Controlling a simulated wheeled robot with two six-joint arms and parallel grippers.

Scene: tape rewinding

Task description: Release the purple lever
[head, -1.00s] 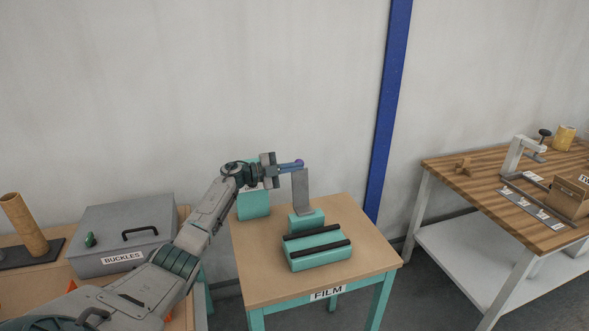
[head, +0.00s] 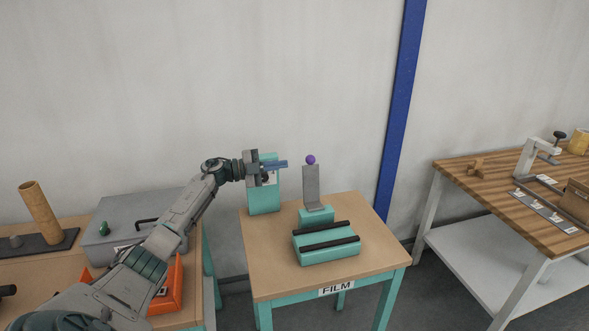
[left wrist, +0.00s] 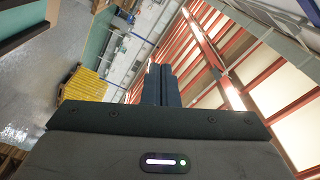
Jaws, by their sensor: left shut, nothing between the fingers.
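The lever is a grey upright plate (head: 311,187) topped by a purple ball (head: 311,160). It stands on a small teal block (head: 315,217) on the table labelled FILM. My left gripper (head: 286,164) is left of the purple ball, with a gap between them, at about the ball's height in the picture. Its fingers are shut and hold nothing. The left wrist view shows the closed fingers (left wrist: 160,85) with no lever in sight. My right gripper is not in any view.
A teal base with two black rollers (head: 327,247) sits in front of the lever. A teal upright block (head: 264,198) stands behind my left gripper. A grey box (head: 115,225) and an orange bin (head: 170,290) are at left. A wooden workbench (head: 500,190) is at right.

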